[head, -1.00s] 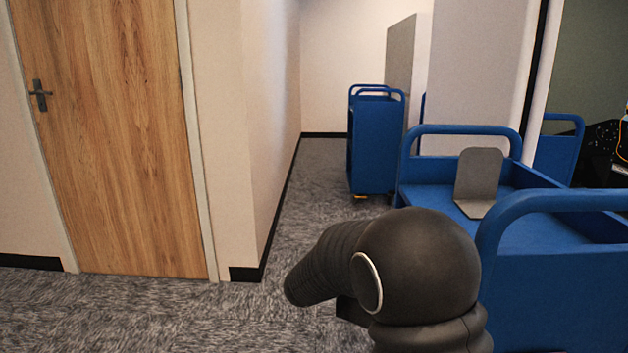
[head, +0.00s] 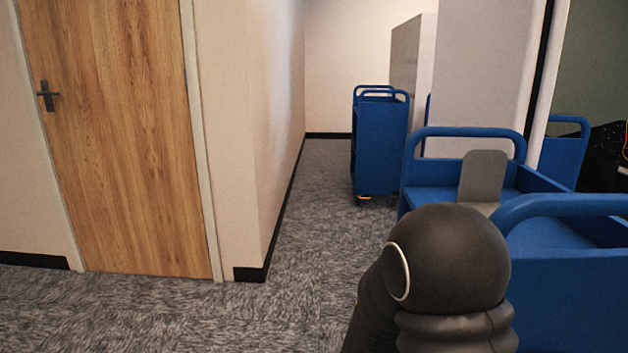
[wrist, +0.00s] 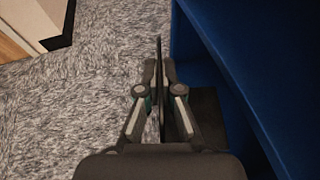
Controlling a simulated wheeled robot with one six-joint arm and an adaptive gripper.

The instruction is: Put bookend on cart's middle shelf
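My gripper (wrist: 157,82) is shut on a thin dark grey bookend (wrist: 208,118) in the wrist view. Its upright plate shows nearly edge-on between the fingers, and its flat foot extends to the right. The held bookend is over the carpet beside the blue cart (wrist: 285,70), whose open side and a shelf surface show at right; I cannot tell which shelf. In the head view the cart (head: 575,275) is at right, and my black arm hides the gripper and part of the cart.
Another grey bookend (head: 483,177) stands on the cart's top. A second blue cart (head: 380,150) stands down the corridor by a grey partition. A wooden door (head: 115,130) is at left. The carpet (head: 180,315) between door and carts is clear.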

